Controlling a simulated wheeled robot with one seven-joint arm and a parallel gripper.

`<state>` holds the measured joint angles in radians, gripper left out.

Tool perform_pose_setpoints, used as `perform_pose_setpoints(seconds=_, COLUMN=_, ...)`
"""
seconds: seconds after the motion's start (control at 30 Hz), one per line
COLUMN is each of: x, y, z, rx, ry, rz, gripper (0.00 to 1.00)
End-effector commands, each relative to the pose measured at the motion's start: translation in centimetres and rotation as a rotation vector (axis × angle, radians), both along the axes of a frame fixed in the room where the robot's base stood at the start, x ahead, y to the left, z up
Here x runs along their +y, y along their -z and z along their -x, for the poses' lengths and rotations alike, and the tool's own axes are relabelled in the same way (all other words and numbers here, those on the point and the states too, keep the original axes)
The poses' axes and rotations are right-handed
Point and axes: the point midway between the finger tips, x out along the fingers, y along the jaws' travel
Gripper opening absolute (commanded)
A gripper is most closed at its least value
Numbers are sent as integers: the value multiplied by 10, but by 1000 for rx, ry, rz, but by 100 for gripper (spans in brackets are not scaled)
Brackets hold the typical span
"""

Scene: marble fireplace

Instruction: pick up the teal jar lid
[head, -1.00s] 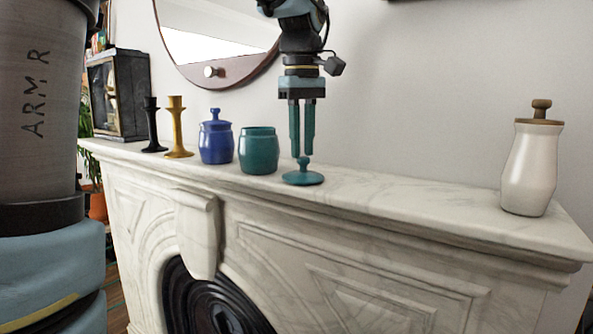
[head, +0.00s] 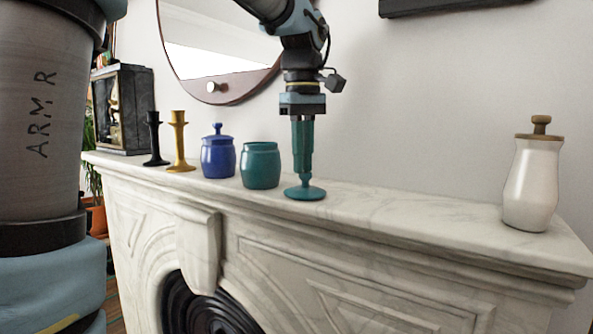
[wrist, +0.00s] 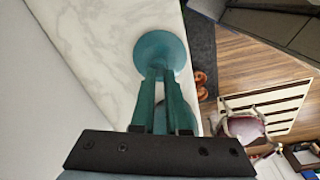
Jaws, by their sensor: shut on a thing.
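The teal jar lid (head: 305,192) is a flat disc with an upright knob, on the marble mantel near its front edge. My gripper (head: 304,172) points straight down from above and its fingers are shut on the lid's knob, which they mostly hide. In the wrist view the lid (wrist: 160,50) shows as a round disc beyond the fingertips of my gripper (wrist: 160,75). The lid looks level and at the mantel surface; I see no clear gap under it. The open teal jar (head: 260,166) stands just left of the lid.
A lidded blue jar (head: 218,158), a yellow candlestick (head: 179,145) and a black candlestick (head: 154,142) stand further left. A white jar with a wooden lid (head: 530,185) stands at the right end. The mantel (head: 420,205) between it and the teal lid is clear.

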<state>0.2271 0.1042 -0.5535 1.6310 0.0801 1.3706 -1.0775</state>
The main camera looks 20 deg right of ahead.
Motion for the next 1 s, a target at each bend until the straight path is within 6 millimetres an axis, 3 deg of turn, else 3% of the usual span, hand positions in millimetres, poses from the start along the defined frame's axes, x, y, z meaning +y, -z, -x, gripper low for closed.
perform_pose_setpoints(seconds=0.03, x=0, y=33, z=10, rx=66, ry=13, rz=-27, gripper=0)
perform_pose_setpoints(seconds=0.13, x=-1, y=27, z=9, rx=66, ry=14, rz=-27, gripper=0)
perform_pose_setpoints(seconds=0.37, x=-1, y=-2, z=9, rx=66, ry=17, rz=-26, gripper=0)
perform_pose_setpoints(seconds=0.7, x=2, y=-63, z=6, rx=57, ry=10, rz=-24, gripper=0)
perform_pose_setpoints(seconds=1.0, x=4, y=-75, z=6, rx=54, ry=7, rz=-26, gripper=0)
